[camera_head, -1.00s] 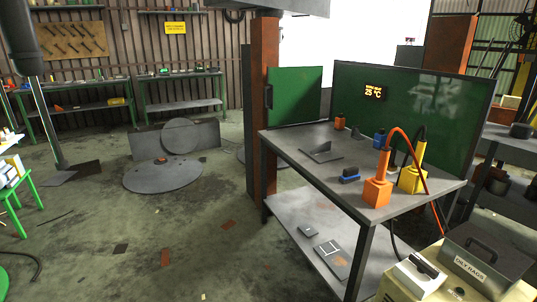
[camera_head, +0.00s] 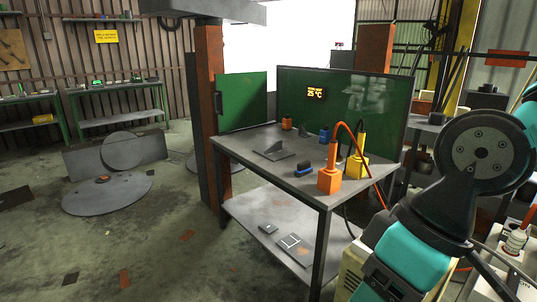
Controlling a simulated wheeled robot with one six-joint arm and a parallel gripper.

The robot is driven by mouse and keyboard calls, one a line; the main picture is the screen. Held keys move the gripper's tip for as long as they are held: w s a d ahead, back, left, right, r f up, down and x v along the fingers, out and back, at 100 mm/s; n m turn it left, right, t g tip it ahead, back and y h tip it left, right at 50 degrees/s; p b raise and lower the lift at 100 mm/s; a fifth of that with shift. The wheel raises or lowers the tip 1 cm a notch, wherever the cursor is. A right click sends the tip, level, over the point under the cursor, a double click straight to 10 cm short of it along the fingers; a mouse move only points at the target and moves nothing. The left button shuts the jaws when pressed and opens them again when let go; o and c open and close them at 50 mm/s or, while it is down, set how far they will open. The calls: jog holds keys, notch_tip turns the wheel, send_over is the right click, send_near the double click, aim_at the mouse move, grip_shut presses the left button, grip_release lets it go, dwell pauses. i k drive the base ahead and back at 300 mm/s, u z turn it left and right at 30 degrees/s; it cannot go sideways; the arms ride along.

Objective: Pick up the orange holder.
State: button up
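The orange holder (camera_head: 329,180) is a block-shaped stand on the front right part of the grey workbench (camera_head: 235,156). An orange tool (camera_head: 332,154) stands upright in it, with a red-orange cable (camera_head: 363,152) arching to the right and down. A yellow holder (camera_head: 356,166) with a yellow-and-black tool stands just behind it to the right. My teal and dark arm shows at the right edge of the view, to the right of the bench. My gripper is not visible in this view.
A small blue-and-black item (camera_head: 303,170) lies left of the orange holder. A grey angled metal piece (camera_head: 273,151) sits farther back. Green panels (camera_head: 241,101) stand behind the bench. A lower shelf (camera_head: 262,234) holds flat parts. The floor left of the bench is open.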

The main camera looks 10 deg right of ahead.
aim_at(331, 169)
jog(key=u, duration=0.55)
jog(key=i, duration=1.4)
jog(key=z, duration=1.8)
